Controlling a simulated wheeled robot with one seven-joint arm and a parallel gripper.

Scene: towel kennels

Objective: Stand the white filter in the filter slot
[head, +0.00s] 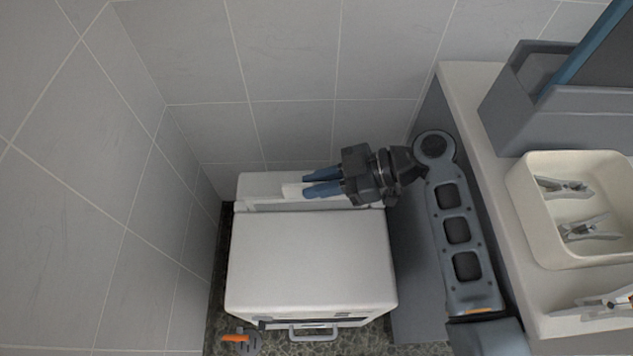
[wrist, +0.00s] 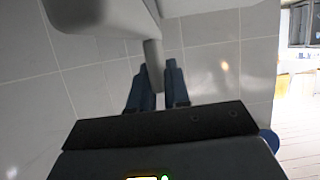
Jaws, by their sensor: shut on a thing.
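My gripper (head: 308,183) is shut on the white filter (head: 291,190), its blue fingers pointing left over the back of the white machine (head: 310,262). Only a small pale end of the filter shows past the fingertips. In the wrist view my gripper (wrist: 158,80) has the filter (wrist: 152,66) between its two fingers, where it looks like a narrow grey plate. The filter slot cannot be made out clearly; a narrow recess (head: 262,206) runs along the machine's rear, just below the filter in the picture. I cannot tell whether the filter touches the machine.
Tiled walls close in behind and to the left of the machine. A counter (head: 468,90) on the right bears a cream tray (head: 520,190) with clips and a grey bin (head: 500,110). An orange-handled thing (head: 238,339) lies on the pebbled floor at the front left.

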